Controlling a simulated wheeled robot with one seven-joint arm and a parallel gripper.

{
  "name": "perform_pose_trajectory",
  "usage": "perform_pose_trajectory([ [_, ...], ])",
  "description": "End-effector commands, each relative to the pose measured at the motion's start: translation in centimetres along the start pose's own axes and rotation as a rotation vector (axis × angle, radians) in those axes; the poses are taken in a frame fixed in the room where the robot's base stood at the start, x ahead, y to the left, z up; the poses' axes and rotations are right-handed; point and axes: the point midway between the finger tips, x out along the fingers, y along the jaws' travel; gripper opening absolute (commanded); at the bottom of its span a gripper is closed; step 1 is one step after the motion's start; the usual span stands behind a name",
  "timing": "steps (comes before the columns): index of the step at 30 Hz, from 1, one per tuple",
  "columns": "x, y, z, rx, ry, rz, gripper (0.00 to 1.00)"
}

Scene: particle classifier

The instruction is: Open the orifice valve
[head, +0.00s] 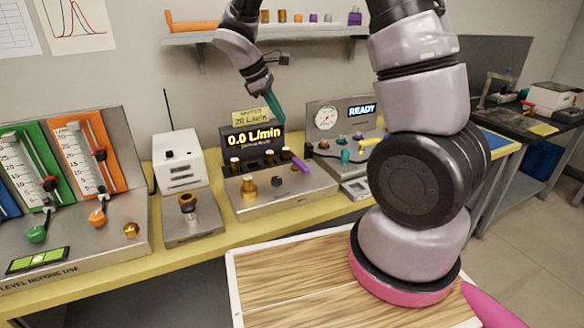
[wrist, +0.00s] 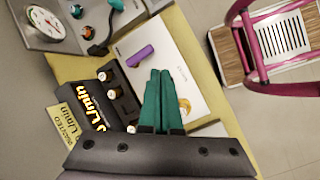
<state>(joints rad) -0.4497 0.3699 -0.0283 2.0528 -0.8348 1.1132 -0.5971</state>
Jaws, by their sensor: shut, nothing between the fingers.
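The flow unit (head: 275,200) stands on the yellow bench with its display (head: 253,138) reading 0.0 L/min. A purple lever-like handle (head: 298,162) sits at its right end, and it shows in the wrist view (wrist: 139,55). No label tells which part is the orifice valve. My gripper (head: 274,106) has teal fingers, shut and empty, above the display. In the wrist view, its fingertips (wrist: 160,72) appear just beside the purple handle and partly cover a brass part.
A panel (head: 345,130) with a gauge and a READY display stands right of the unit. A white box (head: 180,160) and a coloured flowmeter panel (head: 75,160) stand left. A shelf (head: 270,33) hangs above. My wood-topped tray (head: 300,270) is in front.

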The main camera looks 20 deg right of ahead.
Motion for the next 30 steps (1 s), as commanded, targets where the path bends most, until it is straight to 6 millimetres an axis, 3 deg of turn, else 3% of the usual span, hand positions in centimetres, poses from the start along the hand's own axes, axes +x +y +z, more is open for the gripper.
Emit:
perform_pose_trajectory([
  [6,5.1,-0.8,-5.8,-0.32,-0.146,0.07,0.0],
  [12,8.8,-1.8,-9.6,-0.541,-0.246,0.122,0.0],
  [18,10.5,-2.4,-11.3,-0.646,-0.292,0.148,0.0],
  [30,10.7,-2.4,-11.5,-0.659,-0.298,0.151,0.0],
])
